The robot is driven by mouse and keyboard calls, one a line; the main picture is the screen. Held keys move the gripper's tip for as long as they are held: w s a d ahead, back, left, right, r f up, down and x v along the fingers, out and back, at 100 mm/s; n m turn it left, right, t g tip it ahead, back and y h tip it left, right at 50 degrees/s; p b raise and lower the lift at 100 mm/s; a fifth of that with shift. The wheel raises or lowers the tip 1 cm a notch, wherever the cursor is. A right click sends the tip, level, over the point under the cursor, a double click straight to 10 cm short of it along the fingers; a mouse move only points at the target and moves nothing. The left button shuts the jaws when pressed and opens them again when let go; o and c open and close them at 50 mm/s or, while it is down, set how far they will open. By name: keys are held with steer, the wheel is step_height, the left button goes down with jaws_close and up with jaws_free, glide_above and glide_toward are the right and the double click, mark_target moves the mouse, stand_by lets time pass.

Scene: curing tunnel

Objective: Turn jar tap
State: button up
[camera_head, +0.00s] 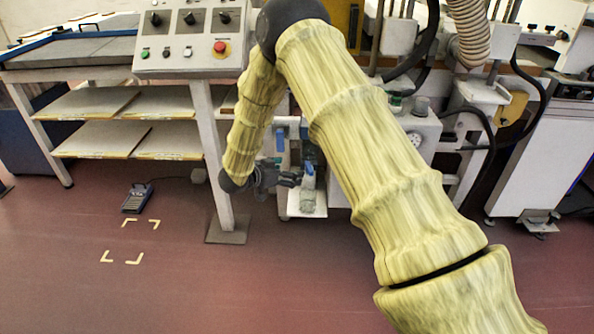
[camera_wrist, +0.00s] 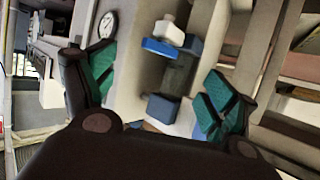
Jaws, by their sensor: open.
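A small clear jar (camera_head: 308,186) with a blue part (camera_head: 309,168) at its top stands on a small white ledge (camera_head: 306,212) at the front of the machine. My gripper (camera_head: 284,178) is just left of the jar in the head view, small and partly hidden by my arm. In the wrist view my gripper (camera_wrist: 160,88) is open, with green pads on both fingers. Between and beyond the fingers show a blue lever-like piece (camera_wrist: 160,47), a darker blue block (camera_wrist: 163,108) and a dim see-through body (camera_wrist: 178,76). I cannot tell whether the fingers touch anything.
A control panel (camera_head: 187,42) with knobs and a red button stands on a white leg (camera_head: 211,155) left of my arm. A round gauge (camera_wrist: 106,25) is near the left finger. Open floor is in front.

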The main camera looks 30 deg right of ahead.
steer(key=v, duration=0.3)
steer(key=shift+s, duration=0.1)
